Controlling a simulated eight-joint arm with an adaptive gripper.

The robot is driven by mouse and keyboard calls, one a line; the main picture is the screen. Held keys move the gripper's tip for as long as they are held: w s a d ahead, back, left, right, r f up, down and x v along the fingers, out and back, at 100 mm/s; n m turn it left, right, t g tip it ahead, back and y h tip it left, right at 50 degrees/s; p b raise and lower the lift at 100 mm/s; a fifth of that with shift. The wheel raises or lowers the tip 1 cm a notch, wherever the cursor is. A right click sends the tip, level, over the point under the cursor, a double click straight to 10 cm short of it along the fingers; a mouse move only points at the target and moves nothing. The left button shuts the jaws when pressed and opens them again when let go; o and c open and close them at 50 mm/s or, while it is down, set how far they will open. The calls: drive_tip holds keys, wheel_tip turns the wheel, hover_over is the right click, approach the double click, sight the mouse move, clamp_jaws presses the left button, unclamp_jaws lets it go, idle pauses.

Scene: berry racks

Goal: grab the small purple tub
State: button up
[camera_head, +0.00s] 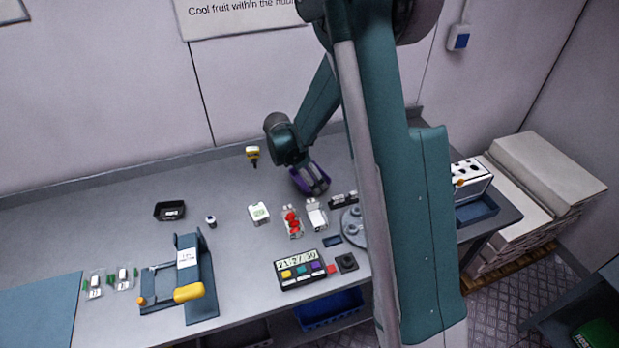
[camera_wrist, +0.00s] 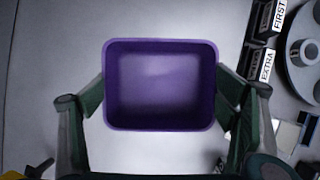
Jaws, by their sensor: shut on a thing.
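The small purple tub (camera_head: 299,182) is toward the back of the bench in the head view, partly hidden by my gripper (camera_head: 317,183). In the wrist view the tub (camera_wrist: 160,84) is upright and looks empty, with its open top facing the camera. My gripper (camera_wrist: 160,97) is shut on the tub, with one green finger against its left wall and one against its right wall. I cannot tell whether the tub's base touches the bench.
In front are a punnet of red berries (camera_head: 292,221) and a keypad display (camera_head: 300,270). Black blocks marked FIRST and EXTRA (camera_wrist: 262,64) stand close on the right, beside a round grey plate (camera_wrist: 303,70).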

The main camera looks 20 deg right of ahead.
wheel_tip(320, 180, up, 10)
idle(0.6)
